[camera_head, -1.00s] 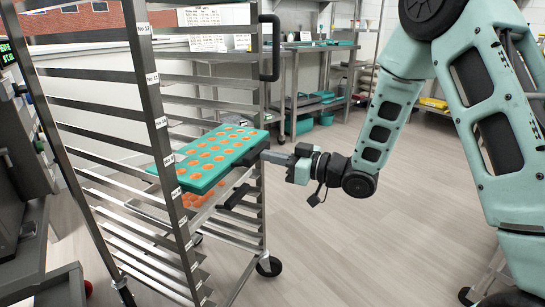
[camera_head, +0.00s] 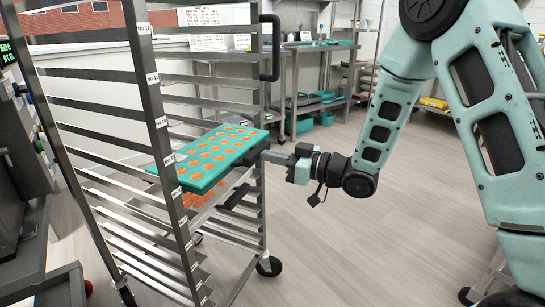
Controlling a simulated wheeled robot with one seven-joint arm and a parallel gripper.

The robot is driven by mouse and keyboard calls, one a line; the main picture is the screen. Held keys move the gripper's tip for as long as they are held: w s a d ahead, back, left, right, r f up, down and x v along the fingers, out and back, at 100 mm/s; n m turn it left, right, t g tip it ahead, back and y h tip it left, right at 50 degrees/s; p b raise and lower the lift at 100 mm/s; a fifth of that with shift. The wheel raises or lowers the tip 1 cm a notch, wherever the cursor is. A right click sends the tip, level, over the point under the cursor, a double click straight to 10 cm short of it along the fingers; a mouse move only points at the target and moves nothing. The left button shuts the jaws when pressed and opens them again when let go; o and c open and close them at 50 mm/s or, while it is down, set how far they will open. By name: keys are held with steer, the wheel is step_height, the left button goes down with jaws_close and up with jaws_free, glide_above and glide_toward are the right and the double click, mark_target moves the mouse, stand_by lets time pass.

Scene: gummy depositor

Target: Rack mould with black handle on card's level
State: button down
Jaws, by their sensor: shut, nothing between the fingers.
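A teal mould (camera_head: 215,158) with rows of orange-filled cavities lies in the metal rack (camera_head: 160,125), at the middle of its height. A black handle (camera_head: 251,155) sticks out at the mould's right edge. My gripper (camera_head: 268,156) is shut at the right side of the rack, its fingertips pointing left at this handle. They look very close to it or touching; I cannot tell which. Below, a second mould with orange filling (camera_head: 200,197) is partly hidden, with a dark handle (camera_head: 236,196) near it. White cards (camera_head: 203,15) show behind the rack, too small to read.
Numbered labels run down the rack's front post (camera_head: 161,122). Dark machinery (camera_head: 20,170) stands close on the left. A steel bench (camera_head: 310,46) with teal containers (camera_head: 303,124) below is at the back. The floor (camera_head: 355,245) right of the rack is clear.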

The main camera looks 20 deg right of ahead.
steer(key=shift+x, duration=3.4)
steer(key=v, duration=1)
steer(key=shift+s+d, duration=0.1)
